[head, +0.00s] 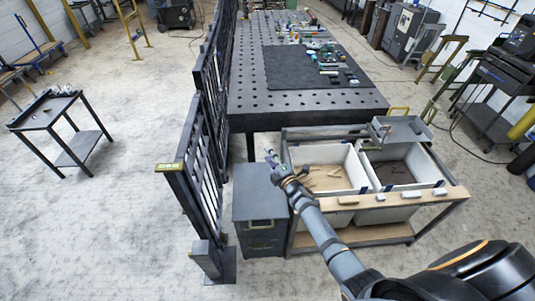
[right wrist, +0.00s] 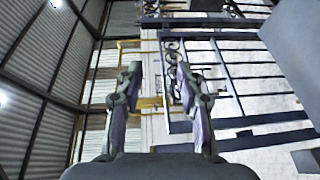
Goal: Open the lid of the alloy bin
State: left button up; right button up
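Two white open-topped bins stand side by side in a wooden-fronted frame in the head view. The left bin (head: 300,153) holds light wooden-looking pieces, and the right bin (head: 436,172) holds dark material. A dark grey box (head: 259,192) with a flat closed top and a yellow mark on its front stands left of them. I cannot read which is the alloy bin. My right gripper (head: 270,155) is above the far right part of the grey box, by the left bin. In the right wrist view the right gripper (right wrist: 158,82) is open and empty. My left gripper is out of view.
A dark barred gate (head: 197,150) stands left of the grey box. A perforated table (head: 300,105) with small parts on it is behind the bins. A grey metal tray-like panel (head: 405,130) is at the right bin's back. Open floor lies to the left.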

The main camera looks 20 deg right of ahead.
jog(key=shift+s+r, duration=0.2)
jog(key=shift+s, duration=0.1)
jog(key=shift+w+f, duration=0.1)
jog(key=shift+w, duration=0.05)
